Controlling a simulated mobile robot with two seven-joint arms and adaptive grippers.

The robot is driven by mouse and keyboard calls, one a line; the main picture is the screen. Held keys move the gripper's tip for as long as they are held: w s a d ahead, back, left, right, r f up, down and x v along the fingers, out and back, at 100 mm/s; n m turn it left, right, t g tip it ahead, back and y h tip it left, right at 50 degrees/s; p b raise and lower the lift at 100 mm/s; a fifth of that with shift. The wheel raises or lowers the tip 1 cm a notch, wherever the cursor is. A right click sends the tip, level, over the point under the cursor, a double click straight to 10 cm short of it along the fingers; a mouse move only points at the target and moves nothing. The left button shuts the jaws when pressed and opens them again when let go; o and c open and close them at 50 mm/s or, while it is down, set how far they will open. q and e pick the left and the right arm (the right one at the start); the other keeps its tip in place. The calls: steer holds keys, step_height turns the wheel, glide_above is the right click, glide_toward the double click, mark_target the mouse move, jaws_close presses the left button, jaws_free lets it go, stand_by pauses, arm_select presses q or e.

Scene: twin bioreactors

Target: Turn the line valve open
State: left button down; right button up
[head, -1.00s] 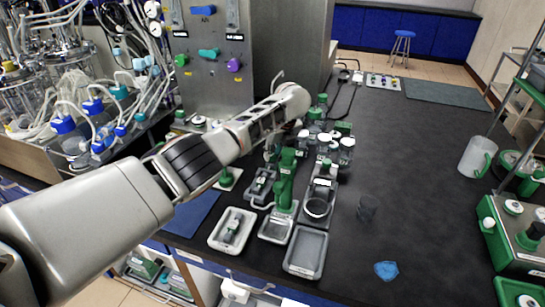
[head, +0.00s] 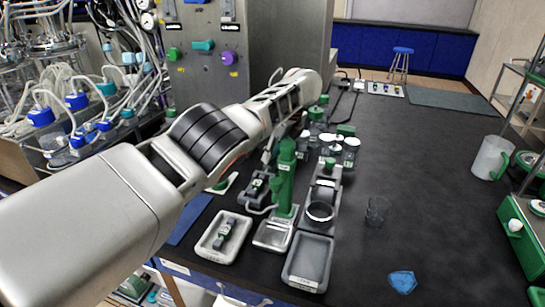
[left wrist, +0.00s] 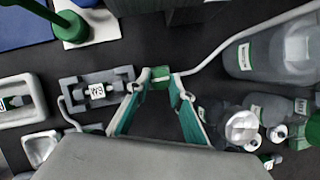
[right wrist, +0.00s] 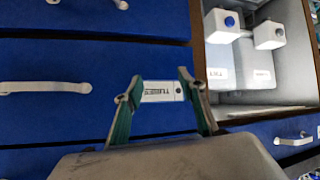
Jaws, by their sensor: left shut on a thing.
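In the left wrist view a small green piece (left wrist: 160,83), which looks like the line valve's handle, sits between the fingertips of my left gripper (left wrist: 160,76). The gripper is shut on it. A pale tube (left wrist: 235,45) runs from it to the upper right, and another bit of tube lies at the left. In the head view my left gripper (head: 272,150) is beyond the green stand and partly hidden by its arm; the valve is hidden there. My right gripper (right wrist: 160,90) is open, its fingers apart in front of a blue drawer front with a white label.
Close by are a green stand (head: 286,165), grey trays (head: 307,262), a holder with a labelled vial (left wrist: 97,91) and bottles (left wrist: 270,50). A steel panel (head: 200,80) with coloured knobs stands behind. The black bench at right is mostly clear, with a blue piece (head: 402,281).

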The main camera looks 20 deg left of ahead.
arm_select(q)
steer(key=shift+f, duration=0.15)
steer(key=c, duration=1.8)
jaws_free()
steer(key=shift+v, duration=3.85)
